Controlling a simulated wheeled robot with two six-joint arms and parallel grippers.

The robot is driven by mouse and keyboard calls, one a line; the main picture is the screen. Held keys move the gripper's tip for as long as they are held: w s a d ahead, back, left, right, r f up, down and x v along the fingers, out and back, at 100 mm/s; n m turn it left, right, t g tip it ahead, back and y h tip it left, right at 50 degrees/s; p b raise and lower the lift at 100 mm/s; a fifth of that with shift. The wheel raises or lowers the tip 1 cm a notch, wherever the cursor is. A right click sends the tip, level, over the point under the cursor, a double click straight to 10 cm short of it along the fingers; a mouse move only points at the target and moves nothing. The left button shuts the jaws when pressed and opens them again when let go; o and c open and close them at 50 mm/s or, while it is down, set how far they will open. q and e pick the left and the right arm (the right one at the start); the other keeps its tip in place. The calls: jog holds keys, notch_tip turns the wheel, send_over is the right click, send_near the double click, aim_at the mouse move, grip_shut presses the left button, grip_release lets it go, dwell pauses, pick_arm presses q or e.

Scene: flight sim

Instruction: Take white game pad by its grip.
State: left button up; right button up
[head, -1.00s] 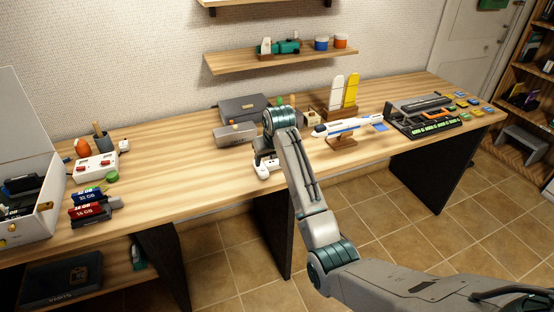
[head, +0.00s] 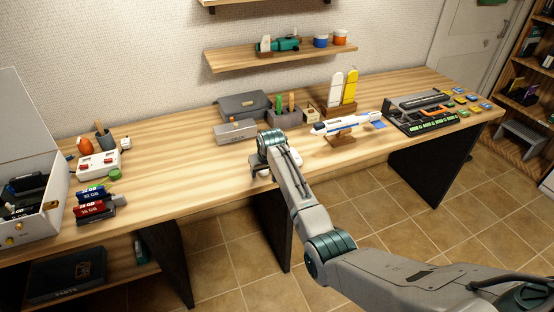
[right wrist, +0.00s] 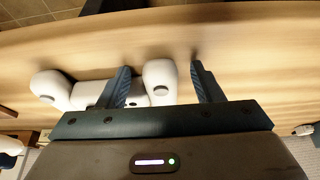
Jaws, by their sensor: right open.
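The white game pad (right wrist: 160,82) lies near the front edge of the wooden desk, with two rounded grips. In the right wrist view, one grip sits between the fingers of my open right gripper (right wrist: 164,88), with a gap visible on its right side. The other grip (right wrist: 48,86) lies outside, left of the left finger. In the head view, my arm hides much of the pad; a white part (head: 294,153) shows right of the arm. My right gripper (head: 260,168) is low over the desk there. My left gripper is not in view.
A grey case (head: 236,132) and a pen holder (head: 285,117) stand behind the gripper. A model plane (head: 345,125) on a stand is to the right. A white console (head: 98,165) and cartridges (head: 95,205) are at the left. The desk between is clear.

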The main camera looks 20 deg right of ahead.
jog(key=c, duration=1.2)
